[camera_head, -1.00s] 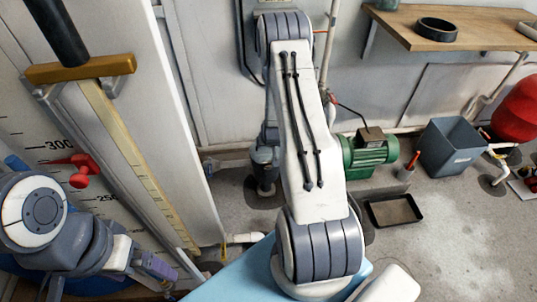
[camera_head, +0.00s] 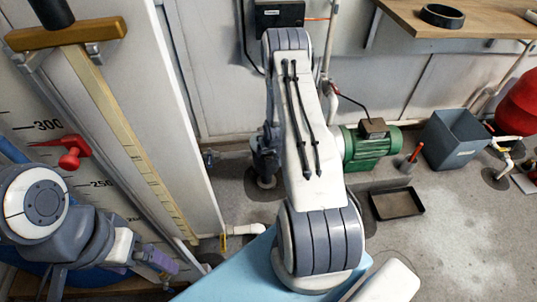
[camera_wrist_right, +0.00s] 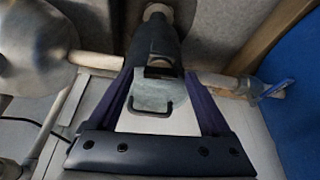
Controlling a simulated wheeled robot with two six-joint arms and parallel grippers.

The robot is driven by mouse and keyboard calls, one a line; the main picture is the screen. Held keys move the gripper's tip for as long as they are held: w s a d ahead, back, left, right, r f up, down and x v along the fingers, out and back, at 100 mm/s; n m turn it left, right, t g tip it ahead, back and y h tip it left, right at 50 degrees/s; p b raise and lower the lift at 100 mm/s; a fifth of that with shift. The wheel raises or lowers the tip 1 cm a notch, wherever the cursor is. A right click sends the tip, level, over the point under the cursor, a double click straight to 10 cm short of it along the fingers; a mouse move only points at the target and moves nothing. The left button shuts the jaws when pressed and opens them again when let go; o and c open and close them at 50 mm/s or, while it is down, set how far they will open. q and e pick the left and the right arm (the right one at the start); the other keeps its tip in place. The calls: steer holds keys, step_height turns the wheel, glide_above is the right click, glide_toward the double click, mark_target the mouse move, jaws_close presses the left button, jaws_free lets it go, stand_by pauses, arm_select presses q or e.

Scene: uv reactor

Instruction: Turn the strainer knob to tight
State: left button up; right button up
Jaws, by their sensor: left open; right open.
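In the right wrist view a dark, rounded strainer body (camera_wrist_right: 155,48) points toward me, with a grey end and a thin wire-like loop; I take this grey end (camera_wrist_right: 150,92) to be the knob. My right gripper (camera_wrist_right: 160,78) is open, with one purple finger on each side of it. I cannot tell whether the fingers touch it. No tight marking can be read. In the head view my right arm covers most of that area. My left gripper (camera_head: 160,266) is open and empty at the lower left, beside the tall panel.
A pale pipe (camera_wrist_right: 97,60) runs behind the strainer to a blue valve handle (camera_wrist_right: 272,89). A large rounded grey body (camera_wrist_right: 35,45) stands at left. In the head view there are a green motor (camera_head: 372,145), a black tray (camera_head: 397,204) and a grey bin (camera_head: 455,138).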

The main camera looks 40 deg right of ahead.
steer(key=shift+f, duration=0.1)
jaws_close()
steer(key=shift+w+m+h+b, duration=0.2)
steer(key=shift+m+h+b, duration=0.15)
steer(key=shift+m, duration=0.45)
jaws_free()
steer(key=p+v, duration=0.4)
steer(key=v, duration=0.6)
steer(key=shift+r, duration=0.25)
